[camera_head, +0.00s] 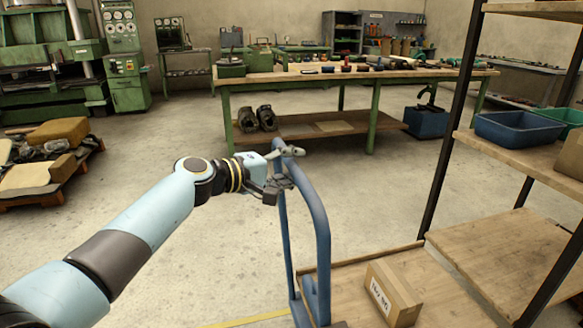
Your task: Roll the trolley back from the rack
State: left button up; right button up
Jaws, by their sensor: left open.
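The trolley has a blue tubular handle (317,215) and a flat wooden deck (345,290). It stands at the lower middle, with its deck close beside the rack (438,150). A cardboard box (391,293) with a white label sits on the deck. My right gripper is not in view.
The rack has wooden shelves and dark posts, with a blue bin (518,129) on it. A green workbench (345,80) with tools stands behind. A loaded pallet (45,165) lies at the left. The concrete floor between is clear, with a yellow line (250,319) at the front.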

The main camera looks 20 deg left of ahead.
pick_arm(q)
grip_shut()
dwell(0.3)
dwell(0.4)
